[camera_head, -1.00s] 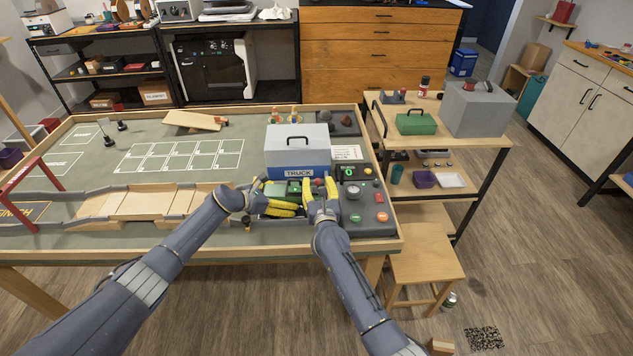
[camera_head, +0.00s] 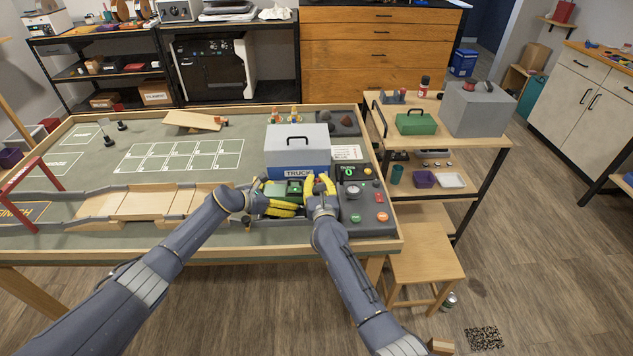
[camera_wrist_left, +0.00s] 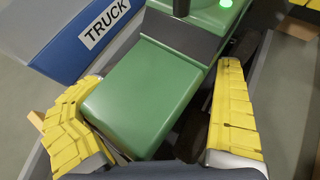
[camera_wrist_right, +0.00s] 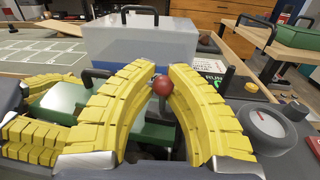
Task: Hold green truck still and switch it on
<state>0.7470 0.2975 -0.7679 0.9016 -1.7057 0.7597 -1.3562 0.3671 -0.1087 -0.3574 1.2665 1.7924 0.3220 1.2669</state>
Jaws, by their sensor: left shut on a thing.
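The green truck (camera_head: 293,188) sits at the front of the blue box marked TRUCK. In the left wrist view, my left gripper's yellow fingers (camera_wrist_left: 165,125) are on either side of the truck's green rear body (camera_wrist_left: 145,95), shut on it. A green light (camera_wrist_left: 225,3) glows on the truck. My right gripper (camera_head: 317,183) is at the truck's right side, partly closed. In the right wrist view its fingertips (camera_wrist_right: 161,67) are close together with a red ball knob (camera_wrist_right: 162,85) between them. I cannot tell whether they touch it. The knob's base is hidden.
The grey-lidded blue box (camera_head: 297,150) stands right behind the truck. A control panel (camera_head: 364,206) with a dial and buttons is close to the right gripper. A wooden ramp track (camera_head: 155,201) lies left. The mat's middle is open.

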